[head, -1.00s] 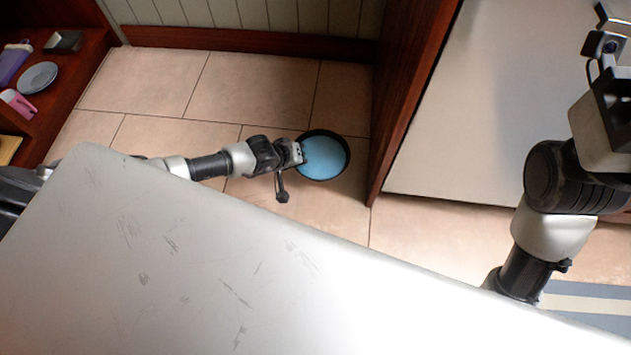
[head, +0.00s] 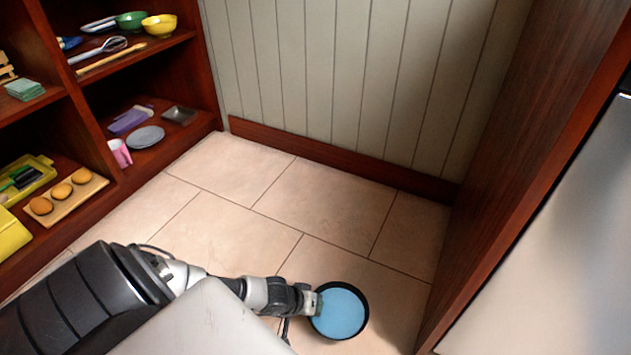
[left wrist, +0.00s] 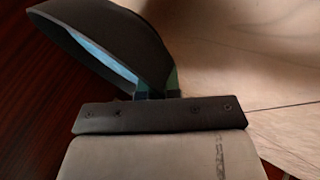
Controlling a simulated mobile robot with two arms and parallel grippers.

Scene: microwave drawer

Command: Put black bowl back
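The black bowl (head: 341,311), with a black rim and a light blue inside, is at the lower middle of the head view. My left gripper (head: 316,302) is at the bowl's left rim and holds it. In the left wrist view the bowl (left wrist: 105,42) is tilted, its dark wall between the fingertips (left wrist: 158,92). The gripper is shut on the bowl's edge. The bowl appears to be held above the tiled floor, but its height is hard to tell. My right gripper is out of the head view.
A dark wooden shelf unit (head: 109,116) stands at the left. It holds a green bowl (head: 131,20), a yellow bowl (head: 159,26), a grey plate (head: 146,137) and a board with buns (head: 66,197). A wooden panel (head: 530,170) rises at the right. The tiled floor between is clear.

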